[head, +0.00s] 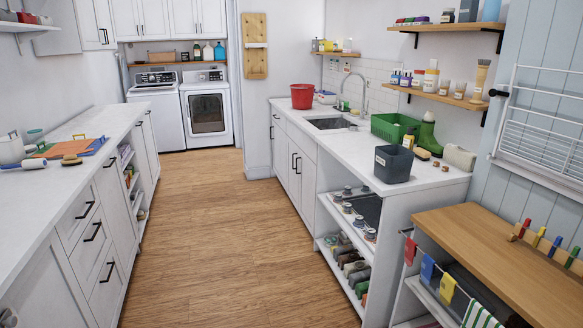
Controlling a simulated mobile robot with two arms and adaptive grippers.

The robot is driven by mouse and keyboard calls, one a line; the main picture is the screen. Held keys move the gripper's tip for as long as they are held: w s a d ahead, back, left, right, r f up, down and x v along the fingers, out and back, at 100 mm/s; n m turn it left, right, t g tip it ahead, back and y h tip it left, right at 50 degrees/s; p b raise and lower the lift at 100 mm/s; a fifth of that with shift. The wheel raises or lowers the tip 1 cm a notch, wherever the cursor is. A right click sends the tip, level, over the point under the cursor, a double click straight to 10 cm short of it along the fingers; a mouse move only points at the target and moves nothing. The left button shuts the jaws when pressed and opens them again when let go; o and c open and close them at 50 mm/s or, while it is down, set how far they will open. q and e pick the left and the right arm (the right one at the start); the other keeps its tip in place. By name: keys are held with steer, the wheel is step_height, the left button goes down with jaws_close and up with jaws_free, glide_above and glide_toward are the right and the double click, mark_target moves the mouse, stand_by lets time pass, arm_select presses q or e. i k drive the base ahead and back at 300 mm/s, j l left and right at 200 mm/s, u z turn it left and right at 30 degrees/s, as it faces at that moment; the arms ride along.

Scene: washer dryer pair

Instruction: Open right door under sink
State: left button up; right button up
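The sink (331,124) is set into the white counter on the right side of the aisle, with a tall faucet (352,92) behind it. Two white doors are under it, side by side, with black bar handles close together at their meeting edges. The nearer one, the right door in the picture (308,185), has its handle (298,165) near its far edge. The farther door (283,157) is beside it. Both doors look shut. Neither of my grippers shows clearly in the head view.
The wooden aisle floor (205,235) is clear in front of the doors. A long counter with drawers (95,240) lines the left. Open shelves (345,235) adjoin the right door's near side. A wooden bench (510,255) stands at the lower right; a washer and dryer (207,110) stand at the back.

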mark_target(307, 169)
steer(key=i+u, duration=0.35)
steer(key=i, duration=1.75)
steer(key=i+j+z, duration=0.15)
steer(key=i+z, duration=0.2)
steer(key=i, duration=0.3)
steer(key=i+j+z, duration=0.4)
steer(key=i, duration=0.2)
steer(key=i+j+z, duration=0.35)
steer(key=i+j, duration=0.15)
steer(key=i, duration=0.05)
